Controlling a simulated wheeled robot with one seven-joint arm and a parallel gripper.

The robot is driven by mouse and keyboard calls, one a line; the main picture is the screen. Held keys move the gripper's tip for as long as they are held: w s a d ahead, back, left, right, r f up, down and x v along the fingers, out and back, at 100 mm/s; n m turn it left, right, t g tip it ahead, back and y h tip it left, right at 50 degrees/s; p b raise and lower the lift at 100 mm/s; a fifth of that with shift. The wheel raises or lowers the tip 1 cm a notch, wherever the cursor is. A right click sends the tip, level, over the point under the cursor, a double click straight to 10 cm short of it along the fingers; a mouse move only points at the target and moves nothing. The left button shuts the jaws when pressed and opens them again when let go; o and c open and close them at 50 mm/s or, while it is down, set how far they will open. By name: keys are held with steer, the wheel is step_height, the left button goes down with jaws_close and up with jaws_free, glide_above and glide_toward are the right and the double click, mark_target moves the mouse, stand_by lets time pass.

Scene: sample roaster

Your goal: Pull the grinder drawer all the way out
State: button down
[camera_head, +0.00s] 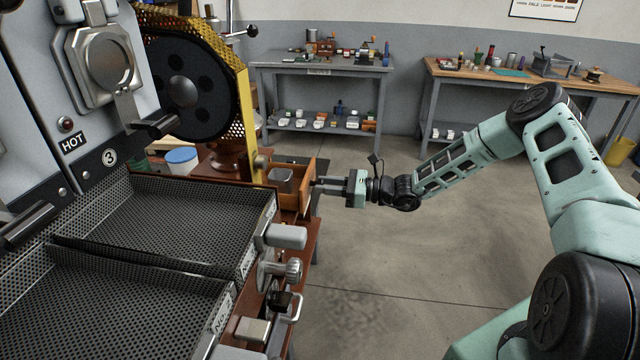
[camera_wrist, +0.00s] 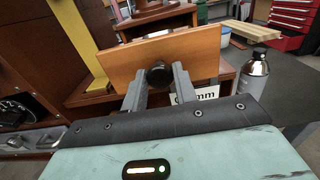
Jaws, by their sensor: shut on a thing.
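The grinder drawer (camera_head: 293,184) is a wooden drawer, and in the head view it stands out from the wooden grinder body with its open top showing a grey container (camera_head: 282,180) inside. How far its travel goes cannot be told. In the wrist view the drawer's orange-brown front (camera_wrist: 195,52) is tilted in the picture, with a round black knob (camera_wrist: 158,74) at its middle. My gripper (camera_head: 318,186) reaches the drawer front from the right. In the wrist view my gripper (camera_wrist: 160,84) has its two grey fingers on either side of the knob, shut on it.
Perforated cooling trays (camera_head: 150,230) with levers and knobs lie left of and below the drawer. A silver bottle (camera_wrist: 254,76) stands right of the drawer in the wrist view. Two workbenches (camera_head: 322,65) with goods stand behind. The floor (camera_head: 400,260) right of the drawer is clear.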

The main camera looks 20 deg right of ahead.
steer(key=c, duration=1.1)
jaws_free()
steer(key=b+v, duration=0.3)
steer(key=v, duration=1.4)
steer(key=shift+d, duration=0.2)
steer(key=shift+s, duration=0.15)
